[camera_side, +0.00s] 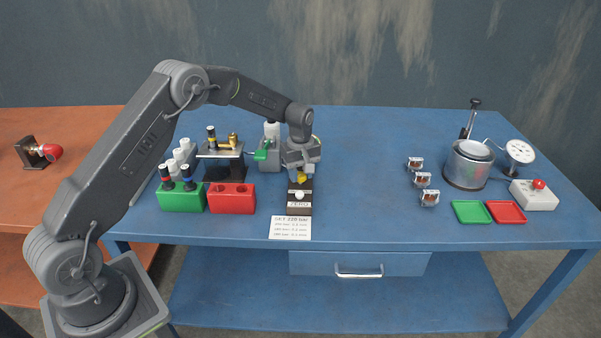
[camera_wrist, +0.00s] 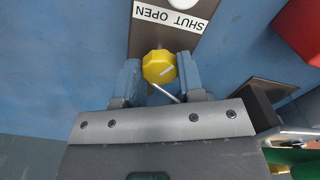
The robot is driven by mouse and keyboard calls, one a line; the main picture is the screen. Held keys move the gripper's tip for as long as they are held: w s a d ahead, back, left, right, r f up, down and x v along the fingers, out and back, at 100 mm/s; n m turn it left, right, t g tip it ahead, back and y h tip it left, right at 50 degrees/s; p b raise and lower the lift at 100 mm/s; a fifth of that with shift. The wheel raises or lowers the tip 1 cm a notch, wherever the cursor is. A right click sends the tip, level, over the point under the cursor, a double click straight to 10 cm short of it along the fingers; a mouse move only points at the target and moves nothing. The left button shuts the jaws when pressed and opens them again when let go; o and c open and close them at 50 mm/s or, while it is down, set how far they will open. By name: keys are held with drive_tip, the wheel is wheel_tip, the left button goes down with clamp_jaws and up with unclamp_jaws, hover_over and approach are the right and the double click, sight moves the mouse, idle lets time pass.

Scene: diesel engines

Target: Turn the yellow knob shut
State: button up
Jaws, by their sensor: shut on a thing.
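The yellow knob (camera_wrist: 159,67) sits between the two fingers of my gripper (camera_wrist: 160,78) in the wrist view. The fingers are closed on its sides. A label plate (camera_wrist: 172,12) reading SHUT and OPEN, upside down in this view, lies beyond the knob. In the side view my gripper (camera_side: 301,173) points down over the knob (camera_side: 301,178), which shows small and partly hidden at the back of a dark block (camera_side: 299,207). The knob's exact angle against the label is hard to tell.
A red block (camera_side: 232,198) and a green block (camera_side: 181,198) with injectors stand left of the knob. A white card (camera_side: 290,228) lies in front. A metal pot (camera_side: 468,164), a gauge (camera_side: 520,152), and green and red trays (camera_side: 472,212) stand at right. The table's middle is clear.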

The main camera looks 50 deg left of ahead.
sight(300, 175)
drive_tip(key=m, duration=0.3)
drive_tip(key=o, duration=0.9)
drive_tip(key=shift+r, duration=0.1)
wheel_tip(300, 175, up, 14)
drive_tip(key=shift+f, duration=0.15)
idle(0.4)
